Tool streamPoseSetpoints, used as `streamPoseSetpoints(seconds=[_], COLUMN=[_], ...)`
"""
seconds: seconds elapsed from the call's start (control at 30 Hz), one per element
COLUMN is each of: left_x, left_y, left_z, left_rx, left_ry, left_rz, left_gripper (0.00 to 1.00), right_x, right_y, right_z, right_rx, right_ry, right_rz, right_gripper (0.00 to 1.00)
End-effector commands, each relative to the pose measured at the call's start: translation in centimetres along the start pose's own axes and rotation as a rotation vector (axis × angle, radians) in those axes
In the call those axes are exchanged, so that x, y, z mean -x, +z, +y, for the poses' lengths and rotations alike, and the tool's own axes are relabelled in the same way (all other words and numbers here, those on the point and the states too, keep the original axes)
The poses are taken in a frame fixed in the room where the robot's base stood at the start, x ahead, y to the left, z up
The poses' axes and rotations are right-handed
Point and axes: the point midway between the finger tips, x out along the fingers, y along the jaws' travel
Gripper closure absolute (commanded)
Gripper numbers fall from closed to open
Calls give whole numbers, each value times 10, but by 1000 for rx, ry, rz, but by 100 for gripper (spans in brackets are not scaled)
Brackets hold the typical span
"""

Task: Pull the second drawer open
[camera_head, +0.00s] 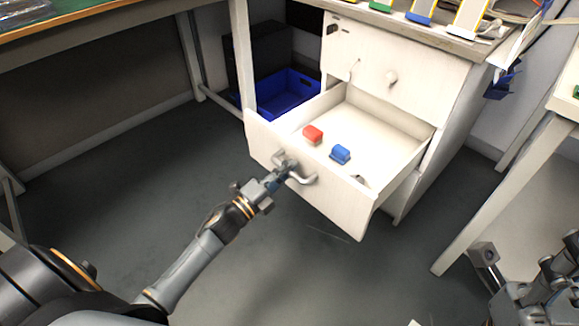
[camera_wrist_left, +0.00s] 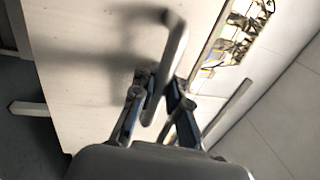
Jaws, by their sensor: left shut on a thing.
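The second drawer (camera_head: 330,195) of the white cabinet is pulled well out, below the closed top drawer (camera_head: 390,62). My left gripper (camera_head: 287,170) is at the drawer's front and shut on its grey bar handle (camera_head: 303,179). In the left wrist view, the handle (camera_wrist_left: 172,60) passes between the fingers of my left gripper (camera_wrist_left: 158,92), with the white drawer front (camera_wrist_left: 85,65) behind it. A red block (camera_head: 313,134) and a blue block (camera_head: 340,154) lie inside the drawer. My right gripper (camera_head: 484,256) is at the lower right, away from the drawer; its fingers are unclear.
A blue crate (camera_head: 285,92) stands on the floor left of the cabinet, under the table. A white table leg (camera_head: 500,200) rises at the right. Several coloured holders stand on the worktop above. The dark floor (camera_head: 310,270) in front of the drawer is clear.

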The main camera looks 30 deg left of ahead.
Motion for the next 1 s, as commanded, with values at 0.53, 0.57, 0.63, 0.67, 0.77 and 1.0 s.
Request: streamPoseSetpoints(seconds=[0.53, 0.57, 0.63, 0.67, 0.77, 1.0], left_x=[3, 6, 14, 18, 39, 90], left_y=[0, 0, -1, -1, -1, -1], left_z=[2, 2, 2, 2, 3, 3], left_rx=[1, 1, 2, 2, 3, 2], left_ry=[3, 4, 5, 5, 7, 7], left_rz=[0, 0, 0, 0, 0, -1], left_gripper=[64, 64, 64, 64, 64, 64], right_x=[0, 0, 0, 0, 0, 0], right_y=[0, 0, 0, 0, 0, 0], right_z=[0, 0, 0, 0, 0, 0], right_rx=[1, 1, 1, 1, 1, 0], right_ry=[1, 1, 1, 1, 1, 1], right_rz=[0, 0, 0, 0, 0, 0], right_gripper=[60, 60, 60, 60, 60, 60])
